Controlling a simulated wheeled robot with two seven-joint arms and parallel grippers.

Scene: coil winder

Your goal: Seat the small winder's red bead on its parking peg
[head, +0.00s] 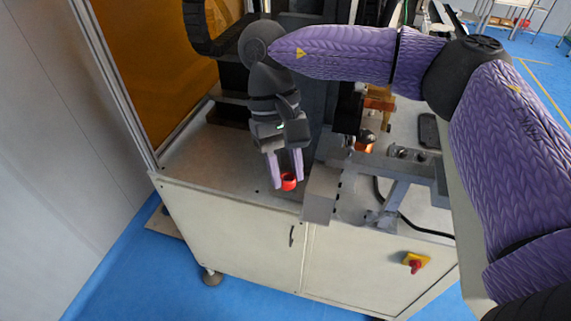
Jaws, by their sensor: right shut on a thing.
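The small red bead (289,182) shows in the head view between the fingertips of my right gripper (286,174). My right gripper is shut on it, with its pale purple fingers pointing down. It holds the bead near the front edge of the small winder's table (205,155), left of a grey metal block (320,190). I cannot make out the parking peg. Whether the bead touches anything below it is too small to tell. My left gripper is not in view.
The grey block and a metal bracket (385,205) stand close right of the gripper. A black cable (420,228) hangs at the front. A red knob on a yellow plate (416,263) is on the cabinet front. The tabletop left of the gripper is clear.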

